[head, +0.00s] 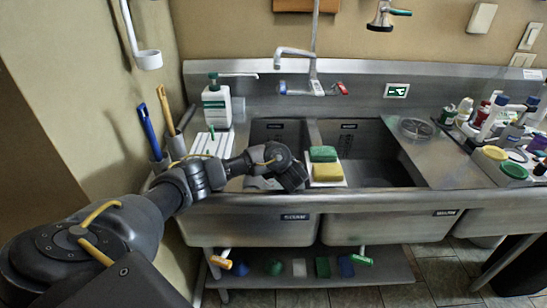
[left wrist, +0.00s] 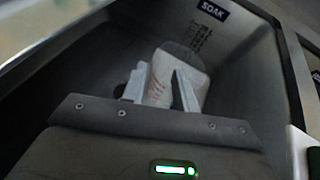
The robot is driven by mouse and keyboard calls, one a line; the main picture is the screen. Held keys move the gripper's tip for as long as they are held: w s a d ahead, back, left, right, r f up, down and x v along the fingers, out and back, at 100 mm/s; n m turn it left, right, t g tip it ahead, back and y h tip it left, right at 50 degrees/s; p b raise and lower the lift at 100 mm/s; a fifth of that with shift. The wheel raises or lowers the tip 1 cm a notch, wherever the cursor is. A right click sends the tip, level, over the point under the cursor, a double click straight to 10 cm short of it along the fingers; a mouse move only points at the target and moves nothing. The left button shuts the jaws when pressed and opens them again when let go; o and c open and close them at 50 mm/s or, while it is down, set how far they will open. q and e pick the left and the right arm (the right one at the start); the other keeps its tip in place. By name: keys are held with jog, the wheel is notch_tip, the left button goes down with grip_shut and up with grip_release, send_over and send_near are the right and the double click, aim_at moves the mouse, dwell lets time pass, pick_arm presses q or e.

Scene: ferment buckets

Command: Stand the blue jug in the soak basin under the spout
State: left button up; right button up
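I cannot make out a blue jug in either view. The soak basin (head: 275,133) is the left sink bowl, and its SOAK label shows in the left wrist view (left wrist: 213,10). My left gripper (head: 293,182) reaches down into this bowl. In the left wrist view its fingers (left wrist: 160,88) stand apart, over a whitish object with reddish print (left wrist: 198,88) and a grey upper part, low in the bowl. I cannot tell whether they touch it. The spout (head: 293,53) hangs above the back of the sink. My right gripper is out of view.
Green and yellow sponges (head: 324,163) lie on the divider beside my left gripper. A white pump bottle (head: 216,103) stands at the back left. The right bowl (head: 365,150) looks mostly empty. Bottles and tubs (head: 495,155) crowd the right counter.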

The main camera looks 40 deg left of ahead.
pick_arm(q)
jog(key=shift+p+v, duration=0.6)
jog(key=shift+v, duration=1.1)
